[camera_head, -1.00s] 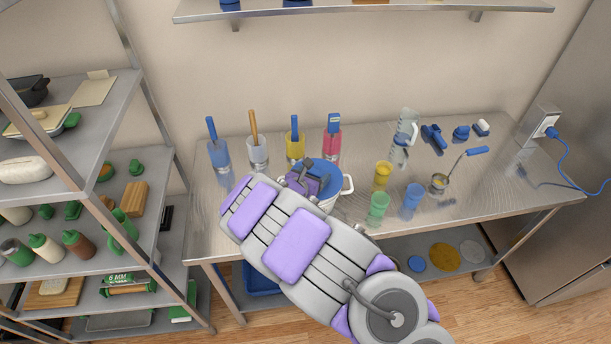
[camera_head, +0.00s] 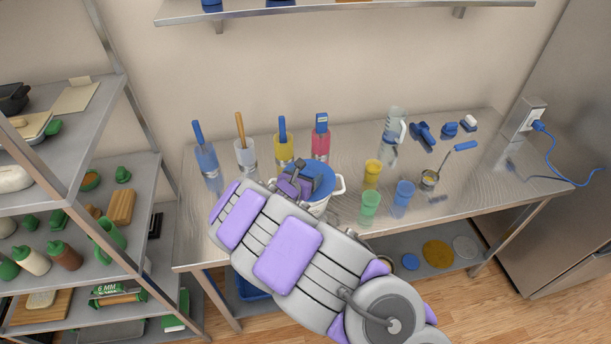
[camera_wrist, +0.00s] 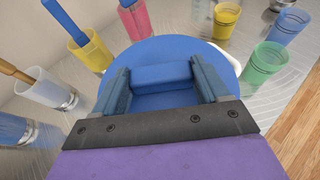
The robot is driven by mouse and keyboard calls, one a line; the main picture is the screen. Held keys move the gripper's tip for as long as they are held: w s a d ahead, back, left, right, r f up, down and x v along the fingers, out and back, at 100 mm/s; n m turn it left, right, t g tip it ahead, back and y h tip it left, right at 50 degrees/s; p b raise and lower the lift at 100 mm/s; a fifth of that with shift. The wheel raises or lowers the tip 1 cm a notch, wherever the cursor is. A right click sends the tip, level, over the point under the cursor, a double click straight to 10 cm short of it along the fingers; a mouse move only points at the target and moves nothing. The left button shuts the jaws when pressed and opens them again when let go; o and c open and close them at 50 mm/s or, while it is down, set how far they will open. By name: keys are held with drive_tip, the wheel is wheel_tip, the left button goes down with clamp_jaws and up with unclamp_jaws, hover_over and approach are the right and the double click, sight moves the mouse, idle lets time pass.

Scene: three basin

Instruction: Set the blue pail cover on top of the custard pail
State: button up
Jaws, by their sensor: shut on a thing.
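The blue pail cover (camera_head: 318,174) is a round disc with a raised bar handle, and it also shows large in the wrist view (camera_wrist: 222,62). My gripper (camera_head: 300,178) is shut on its handle; in the wrist view the two fingers (camera_wrist: 160,82) stand on either side of the bar. The white custard pail (camera_head: 340,184) stands on the steel table right under the cover. Its rim and side handle show at the right. The cover lies over the pail's mouth; I cannot tell whether it is fully seated. My arm hides the pail's front left.
Tall tumblers with utensils, such as the pink one (camera_head: 320,142), stand behind the pail. Yellow (camera_head: 372,174), green (camera_head: 370,205) and blue (camera_head: 403,198) cups stand close on its right.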

drive_tip(key=shift+a+f, duration=0.2)
drive_tip(key=shift+a, duration=0.15)
drive_tip(key=o, duration=0.8)
drive_tip(key=shift+a, duration=0.25)
drive_tip(key=shift+o, duration=1.3)
drive_tip(key=shift+d, duration=0.45)
drive_tip(key=p+v, duration=0.1)
drive_tip(key=v, duration=1.6)
drive_tip(key=shift+a, duration=0.15)
drive_tip(key=shift+r, duration=0.15)
